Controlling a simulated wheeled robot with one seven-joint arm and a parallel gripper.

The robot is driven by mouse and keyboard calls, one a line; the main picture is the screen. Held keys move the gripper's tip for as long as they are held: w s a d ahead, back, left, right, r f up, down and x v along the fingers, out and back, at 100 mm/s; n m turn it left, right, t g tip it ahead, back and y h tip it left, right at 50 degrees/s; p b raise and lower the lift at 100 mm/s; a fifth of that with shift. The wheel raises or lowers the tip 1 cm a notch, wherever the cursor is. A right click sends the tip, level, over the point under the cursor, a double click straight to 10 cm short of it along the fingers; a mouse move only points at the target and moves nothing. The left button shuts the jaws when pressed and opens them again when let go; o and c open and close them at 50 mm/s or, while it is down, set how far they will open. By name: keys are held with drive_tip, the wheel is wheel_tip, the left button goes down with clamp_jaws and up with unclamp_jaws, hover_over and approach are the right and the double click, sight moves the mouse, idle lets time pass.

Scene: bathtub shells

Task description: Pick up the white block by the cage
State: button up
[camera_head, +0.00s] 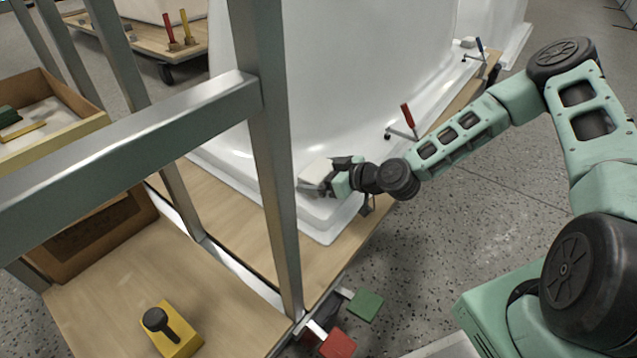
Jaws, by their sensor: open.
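The white block (315,171) lies on the flat rim of the white bathtub shell (335,95), just right of the metal cage's front upright. My gripper (320,182) reaches in from the right and is open. Its dark fingers are right at the block and partly cover its right side and lower edge. The view is too small to tell whether they touch it. The metal cage (273,160) stands at the left, its bars crossing in front of the shell.
A wooden board (230,215) bears the shell. A yellow block with a black knob (172,330) is on the lower wood, and a cardboard box (95,235) is at the left.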

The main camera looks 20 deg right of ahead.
drive_tip(key=shift+w+a+f, duration=0.1)
drive_tip(key=shift+w+a, duration=0.1)
drive_tip(key=c, duration=0.7)
